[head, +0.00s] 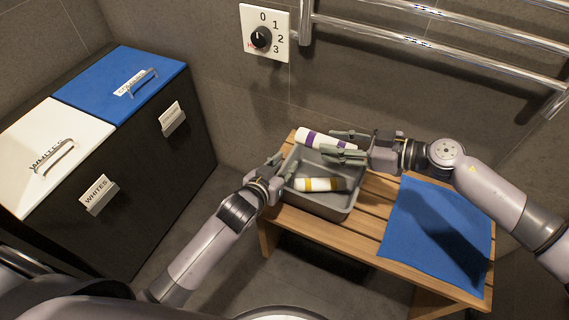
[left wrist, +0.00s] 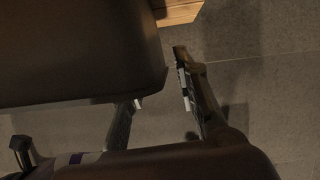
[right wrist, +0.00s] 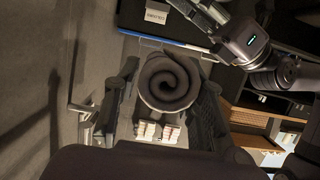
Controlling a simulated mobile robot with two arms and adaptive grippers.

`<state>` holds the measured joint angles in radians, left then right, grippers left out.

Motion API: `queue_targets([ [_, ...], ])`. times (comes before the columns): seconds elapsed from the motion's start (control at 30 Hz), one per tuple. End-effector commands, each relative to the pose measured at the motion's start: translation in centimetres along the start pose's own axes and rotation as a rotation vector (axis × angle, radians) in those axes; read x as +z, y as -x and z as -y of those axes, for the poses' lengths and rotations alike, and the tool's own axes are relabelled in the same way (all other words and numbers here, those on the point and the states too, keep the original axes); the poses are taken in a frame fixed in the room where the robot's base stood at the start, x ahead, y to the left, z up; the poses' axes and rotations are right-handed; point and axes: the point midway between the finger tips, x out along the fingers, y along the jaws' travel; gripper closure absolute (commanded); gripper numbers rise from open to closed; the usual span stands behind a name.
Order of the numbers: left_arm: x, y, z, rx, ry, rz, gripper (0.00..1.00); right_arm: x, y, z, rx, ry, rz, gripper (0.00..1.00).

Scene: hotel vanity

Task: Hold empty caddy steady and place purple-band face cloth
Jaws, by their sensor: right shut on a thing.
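The grey caddy (head: 335,205) stands on a slatted wooden bench. A white rolled cloth with a yellow band (head: 320,184) lies in its front part. The white rolled purple-band face cloth (head: 312,139) is in my right gripper (head: 332,143), over the caddy's back edge; whether it touches the caddy I cannot tell. Its spiral end shows between the fingers in the right wrist view (right wrist: 168,82). My left gripper (head: 281,167) is at the caddy's left rim, its fingers apart in the left wrist view (left wrist: 160,90), beside the caddy's dark wall (left wrist: 80,55).
A blue towel (head: 437,230) lies flat on the bench's right part. Chrome towel rails (head: 430,42) run along the wall above. A dark hamper with a white lid (head: 50,150) and a blue lid (head: 120,80) stands at left. A numbered dial (head: 263,36) is on the wall.

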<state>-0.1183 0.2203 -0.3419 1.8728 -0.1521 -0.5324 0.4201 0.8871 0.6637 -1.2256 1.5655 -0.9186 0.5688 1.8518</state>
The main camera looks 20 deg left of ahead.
Motion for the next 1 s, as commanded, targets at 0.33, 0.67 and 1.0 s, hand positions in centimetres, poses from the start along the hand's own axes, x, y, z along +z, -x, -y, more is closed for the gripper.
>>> queue_targets([
  [0.33,-0.02,-0.57,-0.03,0.001,0.000,-0.001,0.72,-0.02,0.00,0.00,0.000,0.000,0.000,0.86],
  [0.67,-0.01,-0.54,-0.03,0.000,0.000,0.000,0.92,-0.02,0.00,0.00,0.000,0.000,0.000,0.86],
  [1.0,0.00,-0.54,-0.02,0.000,0.000,0.000,1.00,-0.02,0.00,0.00,0.000,0.000,0.000,0.86],
])
